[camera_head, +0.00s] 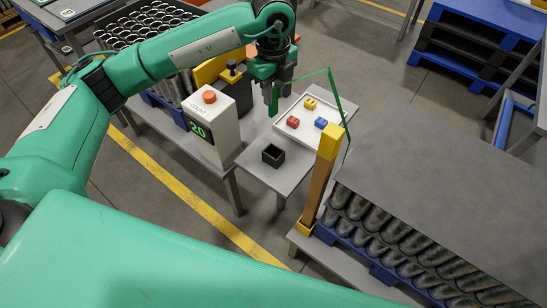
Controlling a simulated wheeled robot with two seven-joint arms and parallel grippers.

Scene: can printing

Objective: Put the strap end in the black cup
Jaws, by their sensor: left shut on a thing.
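A thin green strap (310,78) rises beside the yellow-topped corner post, bends over above the white tray and runs left to my left gripper. My left gripper (274,104) is shut on the strap near its end and points down, above the small table. The exact end between the fingers is hard to make out. The black cup (273,155) is a small square open box on the small table (262,178), nearer to me than the gripper. The gripper is apart from it. My right gripper is not in view.
A white tray (288,144) with several red, yellow and blue blocks lies behind and right of the cup. A counter box (212,125) with a red button stands left. A yellow-topped post (321,175) and a grey-covered can stack (440,195) stand right.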

